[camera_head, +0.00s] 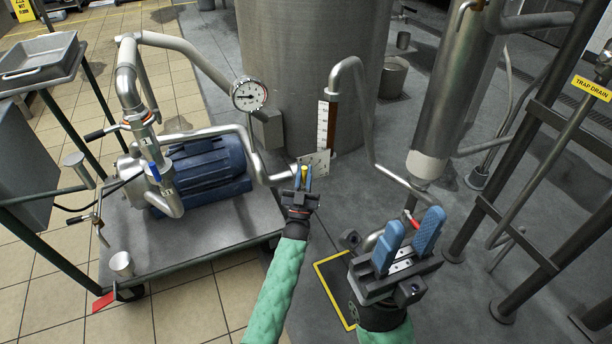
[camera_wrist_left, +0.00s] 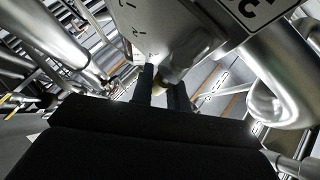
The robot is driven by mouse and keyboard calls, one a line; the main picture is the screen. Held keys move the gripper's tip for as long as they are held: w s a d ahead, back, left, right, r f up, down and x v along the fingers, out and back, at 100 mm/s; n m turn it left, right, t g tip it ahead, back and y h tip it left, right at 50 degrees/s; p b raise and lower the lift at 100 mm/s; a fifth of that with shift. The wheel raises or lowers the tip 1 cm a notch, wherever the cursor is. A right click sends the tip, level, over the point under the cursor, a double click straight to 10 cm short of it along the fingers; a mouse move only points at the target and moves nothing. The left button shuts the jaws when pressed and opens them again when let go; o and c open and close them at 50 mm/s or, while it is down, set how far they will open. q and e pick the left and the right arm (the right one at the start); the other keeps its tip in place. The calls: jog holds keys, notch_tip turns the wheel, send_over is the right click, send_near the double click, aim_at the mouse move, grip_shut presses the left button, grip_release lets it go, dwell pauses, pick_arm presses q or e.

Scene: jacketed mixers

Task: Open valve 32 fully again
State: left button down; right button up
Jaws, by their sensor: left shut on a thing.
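A pale scale plate (camera_head: 318,160) sits at the end of the pipe by the large tank, with a small yellow valve handle (camera_head: 304,173) in front of it. My left gripper (camera_head: 304,180) reaches up from below and is shut on this handle. In the left wrist view the plate (camera_wrist_left: 140,25) shows tick marks, and a knob-like part (camera_wrist_left: 178,70) lies by the fingertips (camera_wrist_left: 163,92). The dark gripper body hides the lower part of that view. The label there is cut off, so I cannot read the valve's number for sure. My right gripper (camera_head: 408,243) is open and empty.
A round gauge (camera_head: 249,94) and a level scale (camera_head: 323,125) are near the tank (camera_head: 310,60). A red-handled valve (camera_head: 410,217) is behind my right gripper. A frame stands right.

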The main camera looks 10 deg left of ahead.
aim_at(304, 178)
pick_arm(q)
jog(key=shift+f, duration=0.1)
dwell(0.3)
jog(key=c, duration=1.4)
grip_release()
jog(key=shift+a, duration=0.1)
jog(key=shift+o, duration=0.2)
jog(key=p+v, duration=0.1)
jog(key=v, duration=0.5)
jog(key=shift+s+f, duration=0.25)
jog(key=shift+s, duration=0.1)
jog(key=shift+s+f, duration=0.35)
